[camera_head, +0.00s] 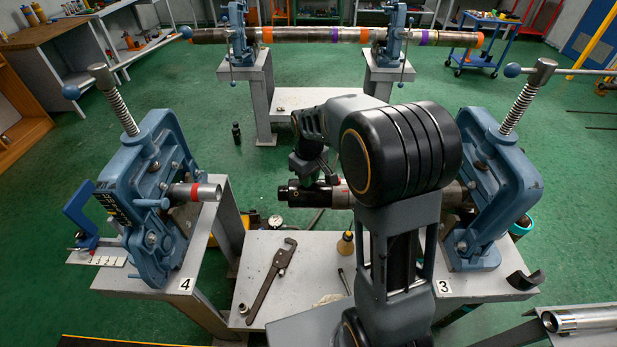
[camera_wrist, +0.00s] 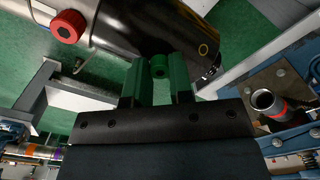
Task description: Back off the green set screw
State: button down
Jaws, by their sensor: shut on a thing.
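The green set screw (camera_wrist: 158,62) shows in the wrist view as a small round knob beside a dark coupling (camera_wrist: 205,35). My gripper (camera_wrist: 159,80) has one finger on each side of it and is shut on it. In the head view the gripper (camera_head: 312,168) is above the dark coupling end (camera_head: 298,193), at the left end of the pipe assembly in vise 3 (camera_head: 490,185). The screw is hidden there. A red knob (camera_wrist: 68,26) sits on the lighter part of the assembly in the wrist view.
Vise 4 (camera_head: 135,195) holds a short pipe with a red band (camera_head: 195,192). A wrench (camera_head: 270,278) and a brass-coloured tool (camera_head: 345,244) lie on the low table between the vises. A long pipe (camera_head: 300,35) spans two vises behind.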

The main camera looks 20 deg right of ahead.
jog(key=n, duration=0.4)
jog(key=shift+f+n, duration=0.15)
jog(key=shift+n, duration=0.25)
jog(key=n, duration=0.5)
jog(key=shift+s, duration=0.1)
jog(key=n, duration=0.4)
jog(key=shift+f+n+b, duration=0.1)
jog(key=shift+n+b, duration=0.2)
jog(key=shift+n, duration=0.1)
jog(key=n, duration=0.4)
jog(key=shift+n, duration=0.6)
dwell(0.8)
jog(key=c, duration=1)
grip_release()
